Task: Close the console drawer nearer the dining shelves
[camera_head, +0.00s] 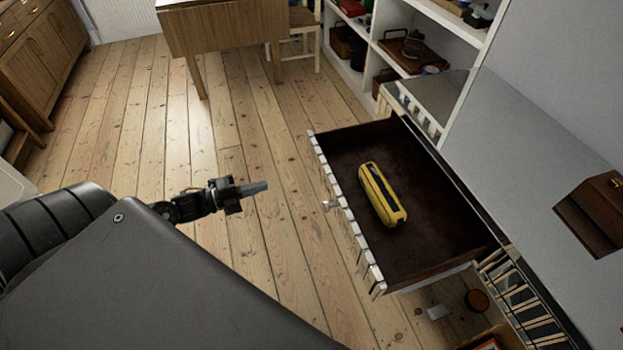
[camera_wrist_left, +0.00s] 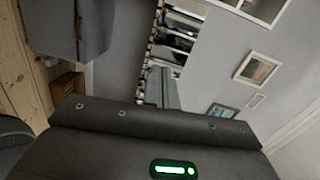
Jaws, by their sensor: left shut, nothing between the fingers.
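The console (camera_head: 540,130) stands along the right wall with a pale grey top. Its drawer (camera_head: 440,185) beside the white shelves (camera_head: 383,48) is pulled well out over the floor. The drawer has a dark inside, a striped mirrored front and a small knob (camera_head: 329,205). A yellow and black object (camera_head: 382,194) lies in it. My left gripper (camera_head: 256,188) is shut and empty, in the air to the left of the drawer front, apart from it. The left wrist view does not clearly show the fingers. My right gripper is not in view.
A wooden table (camera_head: 220,25) and a chair (camera_head: 299,32) stand at the back. A wooden cabinet (camera_head: 42,60) is at the far left. A brown wooden box (camera_head: 597,212) sits on the console top. Floorboards left of the drawer are clear.

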